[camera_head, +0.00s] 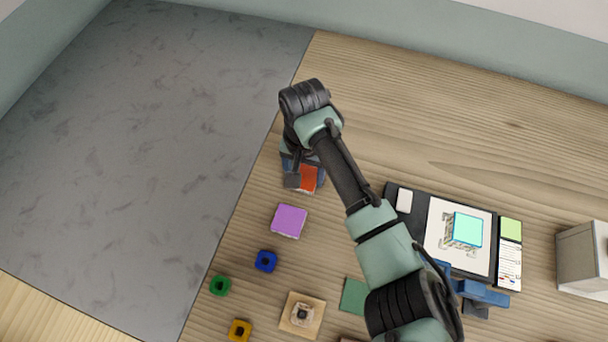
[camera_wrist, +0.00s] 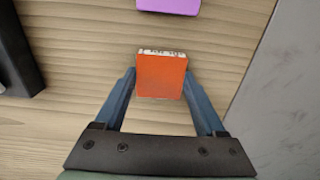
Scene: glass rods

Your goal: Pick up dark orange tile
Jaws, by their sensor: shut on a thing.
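The dark orange tile (camera_wrist: 161,77) is a flat square with a pale, marked edge, seen between the two blue fingers of my gripper (camera_wrist: 158,88) in the wrist view. The fingers are shut on its left and right sides. In the head view the tile (camera_head: 308,178) shows partly below the end of my arm, near the left edge of the wooden surface. My gripper (camera_head: 304,172) is partly hidden there by the wrist. I cannot tell whether the tile touches the wood or is lifted.
A purple tile (camera_head: 289,220) lies close by, with blue (camera_head: 266,261), green (camera_head: 220,285) and yellow (camera_head: 240,331) pieces below it. A dark tray (camera_head: 421,207) with a cyan-topped block (camera_head: 467,229) is to the right. A grey box (camera_head: 580,260) stands far right. The upper wood is clear.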

